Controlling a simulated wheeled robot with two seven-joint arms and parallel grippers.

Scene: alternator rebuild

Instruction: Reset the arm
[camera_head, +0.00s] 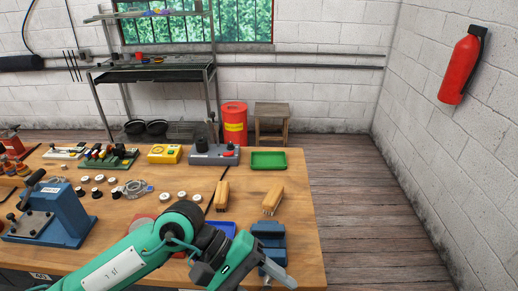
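My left arm, green with dark joints, comes in from the lower left over the front of the wooden workbench (150,222). Its gripper (272,270) hangs near the bench's front right, close to a dark blue block-like fixture (269,236). The gripper is seen from the side, so the gap between its fingers is hidden. Nothing is clearly seen in its grip. A blue tray (228,228) is partly hidden behind the wrist. My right gripper is out of view.
Two wooden-handled brushes (222,195) lie right of centre. A green tray (268,160), a grey control box (212,153) and a yellow meter (164,154) line the back. Several small round parts lie mid-bench. A blue press (55,215) stands left. Floor right is clear.

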